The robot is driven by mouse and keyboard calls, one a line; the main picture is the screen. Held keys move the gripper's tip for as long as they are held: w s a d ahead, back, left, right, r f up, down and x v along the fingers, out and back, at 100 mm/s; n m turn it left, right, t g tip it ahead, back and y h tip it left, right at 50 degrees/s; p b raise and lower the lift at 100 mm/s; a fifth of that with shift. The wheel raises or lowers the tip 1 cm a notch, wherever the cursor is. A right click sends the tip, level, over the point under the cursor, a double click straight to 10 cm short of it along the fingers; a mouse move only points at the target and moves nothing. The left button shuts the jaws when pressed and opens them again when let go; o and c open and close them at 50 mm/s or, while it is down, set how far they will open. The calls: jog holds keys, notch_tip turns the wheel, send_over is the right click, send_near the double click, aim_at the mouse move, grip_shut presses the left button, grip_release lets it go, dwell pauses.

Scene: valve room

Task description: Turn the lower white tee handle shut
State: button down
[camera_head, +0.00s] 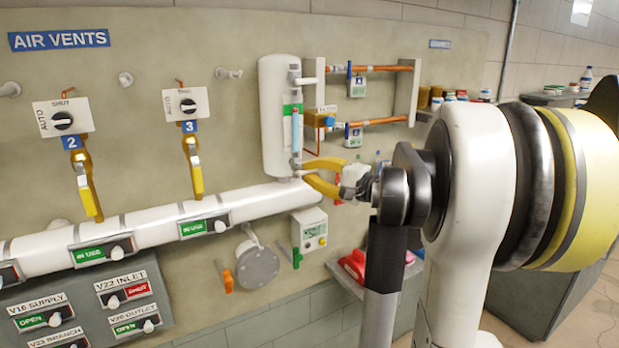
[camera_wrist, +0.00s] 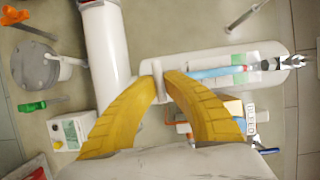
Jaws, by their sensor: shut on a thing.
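The lower white tee handle (camera_wrist: 159,82) sits at the bottom end of a blue-filled sight tube (camera_wrist: 213,72) on a white vertical cylinder (camera_head: 273,115). My gripper (camera_wrist: 166,84) has two yellow fingers, closed on this handle from both sides. In the wrist view the handle's bar lies crosswise to the tube, between the fingertips. In the head view the fingers reach in from the right at the cylinder's foot and hide most of the handle. A similar upper fitting (camera_wrist: 285,62) shows at the tube's other end.
A white horizontal pipe (camera_head: 160,227) runs just below the cylinder. Copper pipes (camera_head: 375,68) with tags are to the right. Below hang a grey round flange (camera_head: 258,264), a white meter box (camera_head: 309,231), and orange and green handles. A valve panel (camera_head: 85,308) is at lower left.

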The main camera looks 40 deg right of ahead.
dwell(0.4)
jog(key=c, duration=1.5)
grip_release()
jog(key=s, duration=0.4)
jog(key=s+d, duration=0.1)
jog(key=s, duration=0.7)
jog(key=shift+d, duration=0.4)
jog(key=shift+w, duration=0.1)
